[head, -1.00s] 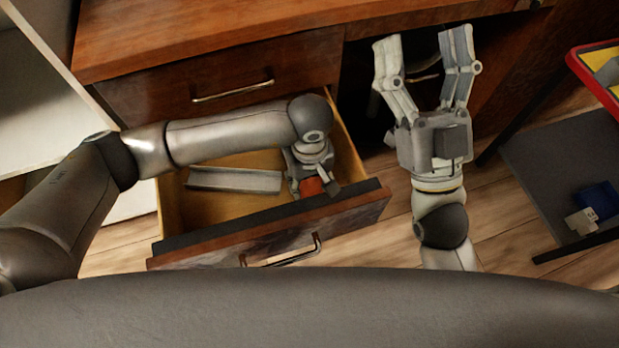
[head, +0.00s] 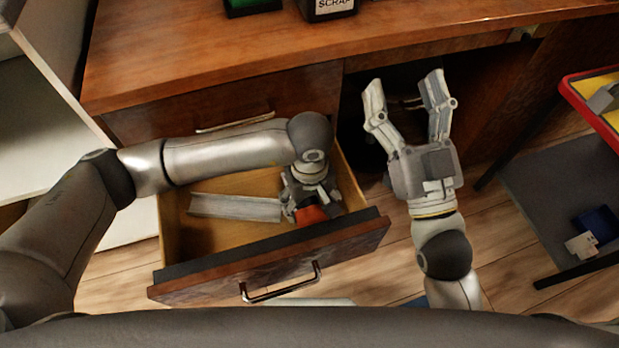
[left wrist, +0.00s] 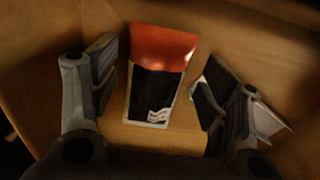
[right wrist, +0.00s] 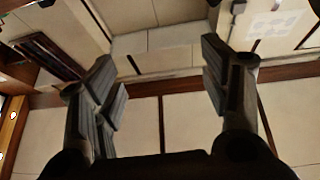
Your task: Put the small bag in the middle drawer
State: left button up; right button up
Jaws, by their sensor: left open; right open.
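The small bag, red-orange at one end and black with a pale edge, lies in the open drawer, near its right end in the head view (head: 311,214). In the left wrist view the bag (left wrist: 158,80) lies flat on the drawer floor between my left fingers, with gaps on both sides. My left gripper (head: 306,198) is open, pointing down over the bag and partly covering it. The pulled-out wooden drawer (head: 270,262) has a metal handle; a closed drawer front (head: 160,118) is above it. My right gripper (head: 406,84) is open and empty, right of the drawer.
A grey metal channel (head: 235,208) lies in the drawer left of the bag. The desk top (head: 210,55) overhangs behind, carrying a black bin labelled SCRAP (head: 328,8). A red-rimmed tray (head: 575,95) and a dark low shelf (head: 545,165) stand at the right.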

pick_arm(q)
notch_tip(320, 180, up, 9)
jog(key=p, duration=0.2)
pick_arm(e)
notch_tip(320, 180, down, 9)
jog(key=w+g+h, duration=0.1)
jog(key=g+h, duration=0.1)
jog(key=g, duration=0.3)
jog(key=shift+w+d, duration=0.35)
jog(key=shift+d, duration=0.1)
pick_arm(q)
jog(key=shift+a, duration=0.1)
